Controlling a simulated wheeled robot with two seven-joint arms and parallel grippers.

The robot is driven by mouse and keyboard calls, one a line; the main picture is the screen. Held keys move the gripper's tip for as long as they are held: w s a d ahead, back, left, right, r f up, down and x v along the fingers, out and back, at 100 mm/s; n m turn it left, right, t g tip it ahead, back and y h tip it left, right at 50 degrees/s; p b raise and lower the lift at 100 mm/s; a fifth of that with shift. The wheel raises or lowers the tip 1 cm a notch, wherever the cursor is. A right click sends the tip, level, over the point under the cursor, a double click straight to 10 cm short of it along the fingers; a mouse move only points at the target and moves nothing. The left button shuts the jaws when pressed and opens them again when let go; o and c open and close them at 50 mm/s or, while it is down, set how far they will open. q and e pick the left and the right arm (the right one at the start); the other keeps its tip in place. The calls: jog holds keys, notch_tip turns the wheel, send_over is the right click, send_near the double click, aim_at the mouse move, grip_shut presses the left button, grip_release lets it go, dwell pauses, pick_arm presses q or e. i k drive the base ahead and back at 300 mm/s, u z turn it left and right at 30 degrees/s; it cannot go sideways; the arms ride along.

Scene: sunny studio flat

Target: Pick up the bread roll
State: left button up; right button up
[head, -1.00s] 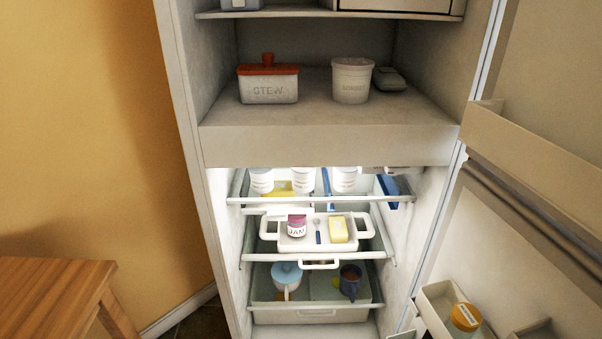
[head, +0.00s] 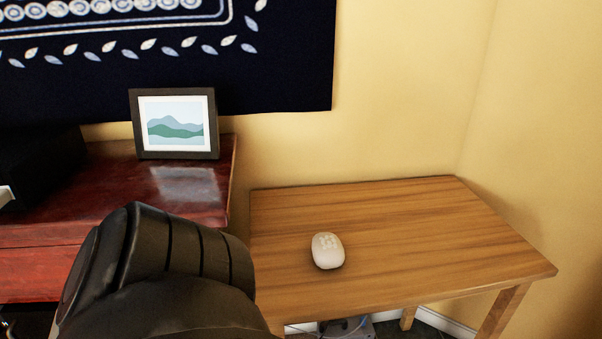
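A small pale, rounded object (head: 327,251) with small bumps on its upper face lies on the wooden table (head: 410,235), left of the middle and towards the front edge. It may be the bread roll, but I cannot tell for sure. Nothing touches it from above. A dark link of my own arm fills the lower left of the head view, left of the wooden table in the picture. Neither of my grippers shows.
A dark red cabinet (head: 110,195) stands to the left and bears a picture frame (head: 176,124). Most of the wooden tabletop is clear. Yellow walls close off the back and right. A grey object (head: 347,328) with a cable shows under the table.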

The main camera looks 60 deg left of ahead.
aim_at(329, 251)
jog(key=u, duration=3.05)
jog(key=k, duration=0.15)
jog(key=z, duration=1.1)
jog(key=i, duration=0.5)
jog(key=z, duration=0.1)
jog(key=k, duration=0.45)
jog(key=u, duration=0.95)
jog(key=i, duration=0.2)
jog(key=u, duration=0.1)
